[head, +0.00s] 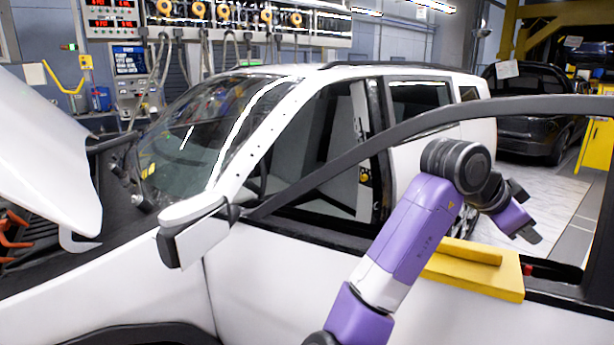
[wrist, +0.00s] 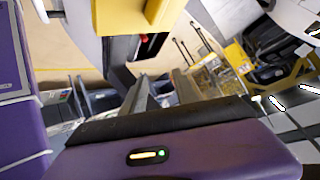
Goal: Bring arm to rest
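My purple arm rises in front of the white car's open door (head: 470,320) in the head view and bends at a dark elbow joint. My gripper (head: 530,236) hangs beyond it to the right, above and beside the yellow block on the door. In the wrist view, the two grey fingers of my gripper (wrist: 161,92) stand apart with a gap between them. Nothing shows held between them.
The yellow block (head: 475,271) sits over the door's edge, close to my arm; the door frame (head: 420,122) arches behind the arm. The white car (head: 270,115) has its hood (head: 45,150) raised at left. A dark car (head: 530,110) stands behind at right.

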